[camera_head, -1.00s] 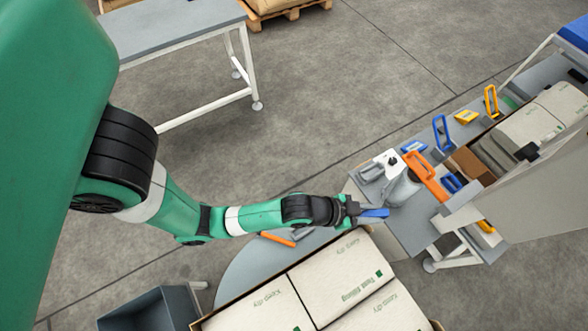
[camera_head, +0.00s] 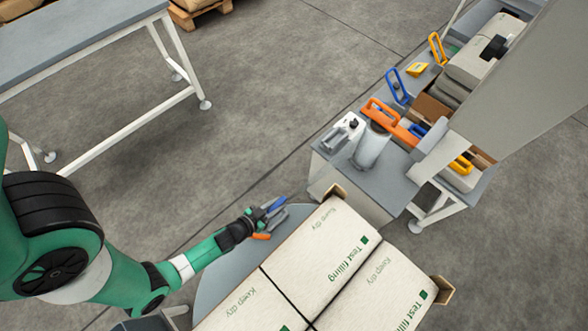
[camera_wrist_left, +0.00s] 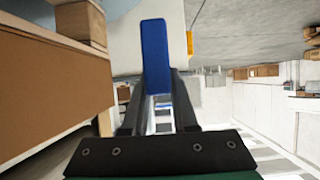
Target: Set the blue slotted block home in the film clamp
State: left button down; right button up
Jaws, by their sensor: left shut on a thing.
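My left gripper (camera_head: 261,213) is shut on the blue slotted block (camera_head: 275,204), held over the grey round table beside the stacked bags. In the left wrist view the block (camera_wrist_left: 155,55) stands upright between the two fingers (camera_wrist_left: 158,90); its slot cannot be made out. A white and grey fixture with a handle (camera_head: 343,131), which may be the film clamp, sits on the near end of the grey workbench. The block is clearly apart from it. My right gripper is not in view.
White bags (camera_head: 345,245) in an open carton stand right of the gripper. An orange-handled tool (camera_head: 262,236) lies on the round table (camera_head: 222,262). The workbench (camera_head: 335,165) carries a pale roll (camera_head: 370,148), an orange handle (camera_head: 381,112) and blue and yellow handles. A grey panel (camera_head: 535,95) overhangs it.

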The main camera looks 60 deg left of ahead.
pick_arm(q)
jog(key=shift+s+d+f, duration=0.1)
jog(key=shift+s+f, duration=0.2)
jog(key=shift+s, duration=0.15)
jog(key=shift+s+f, duration=0.1)
jog(key=shift+s, duration=0.25)
notch_tip(320, 180, down, 6)
jog(key=b, duration=0.6)
jog(key=shift+s+f, duration=0.1)
jog(key=shift+f, duration=0.1)
jog(key=shift+r, duration=0.1)
notch_tip(320, 180, down, 4)
jog(key=b, duration=0.3)
jog(key=shift+r, duration=0.2)
jog(key=shift+f, duration=0.1)
jog(key=c, duration=1.2)
grip_release()
jog(key=shift+f, duration=0.1)
jog(key=o, duration=0.5)
